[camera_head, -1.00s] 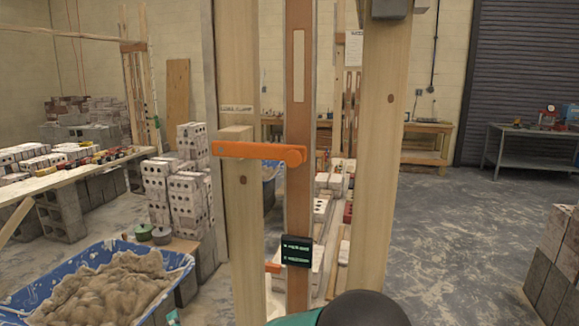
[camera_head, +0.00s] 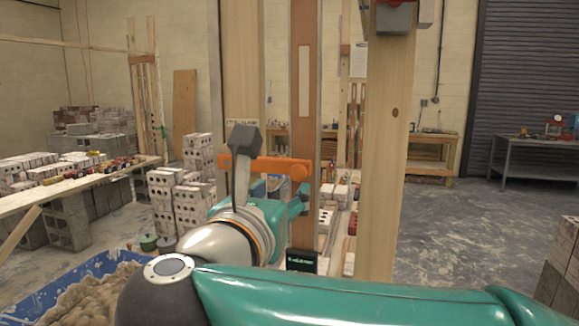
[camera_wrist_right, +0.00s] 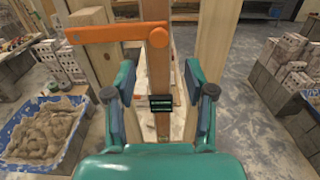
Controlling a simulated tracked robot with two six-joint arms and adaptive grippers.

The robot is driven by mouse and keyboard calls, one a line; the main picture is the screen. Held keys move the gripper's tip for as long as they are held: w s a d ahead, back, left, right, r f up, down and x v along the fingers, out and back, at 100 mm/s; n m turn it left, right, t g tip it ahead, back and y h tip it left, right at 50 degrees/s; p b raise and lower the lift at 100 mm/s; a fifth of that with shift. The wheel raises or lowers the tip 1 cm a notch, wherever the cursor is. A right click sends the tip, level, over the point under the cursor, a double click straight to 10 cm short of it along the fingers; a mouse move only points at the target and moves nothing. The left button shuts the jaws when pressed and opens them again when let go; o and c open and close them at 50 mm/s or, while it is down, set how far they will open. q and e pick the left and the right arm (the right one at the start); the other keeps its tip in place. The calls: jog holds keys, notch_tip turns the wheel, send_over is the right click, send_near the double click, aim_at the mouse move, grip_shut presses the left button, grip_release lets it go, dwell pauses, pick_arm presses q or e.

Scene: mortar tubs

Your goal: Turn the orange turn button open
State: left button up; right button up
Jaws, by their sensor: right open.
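The orange turn button (camera_head: 265,165) lies level across a pale wooden post (camera_head: 242,95) and a reddish-brown board (camera_head: 303,90). Its round end (camera_head: 299,172) is at the right, over the board. In the right wrist view the whole orange turn button (camera_wrist_right: 115,34) shows above my fingers. My right gripper (camera_head: 285,203) is just below the bar in the head view and partly covers its left portion. My left gripper is not in view.
A small black display box (camera_head: 301,261) is low on the board. A second pale post (camera_head: 388,150) stands to the right. A blue tub of mortar (camera_wrist_right: 45,130) and brick stacks (camera_head: 180,195) are at the left. Open floor (camera_head: 480,230) lies to the right.

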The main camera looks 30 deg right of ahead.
aim_at(296, 173)
jog(key=p+x, duration=0.3)
jog(key=x, duration=0.8)
grip_shut()
jog(key=shift+w, duration=0.1)
